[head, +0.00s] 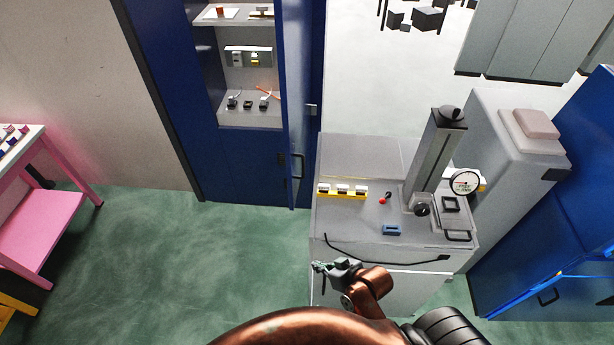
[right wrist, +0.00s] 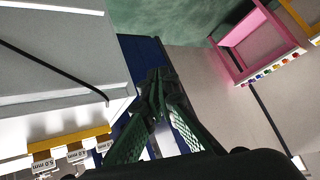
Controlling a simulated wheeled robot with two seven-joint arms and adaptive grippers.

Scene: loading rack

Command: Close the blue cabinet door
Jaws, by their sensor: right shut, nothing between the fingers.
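The blue cabinet (head: 175,90) stands at the back, with lit shelves showing inside. Its blue door (head: 298,80) stands open at the right side of the opening, seen nearly edge-on, with a dark handle (head: 298,166) low on it. My right gripper (head: 318,267) is shut and empty, in front of the grey workbench and apart from the door in the head view. In the right wrist view, the green-padded fingers (right wrist: 158,82) meet at the tips, with part of a blue surface (right wrist: 148,52) behind them. My left gripper is out of view.
A grey workbench (head: 345,255) with a yellow rack (head: 342,191), a gauge (head: 465,183) and a front rail stands right of the door. A pink table (head: 55,235) is at left. Another blue cabinet (head: 525,290) is at right. Green floor before the cabinet is clear.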

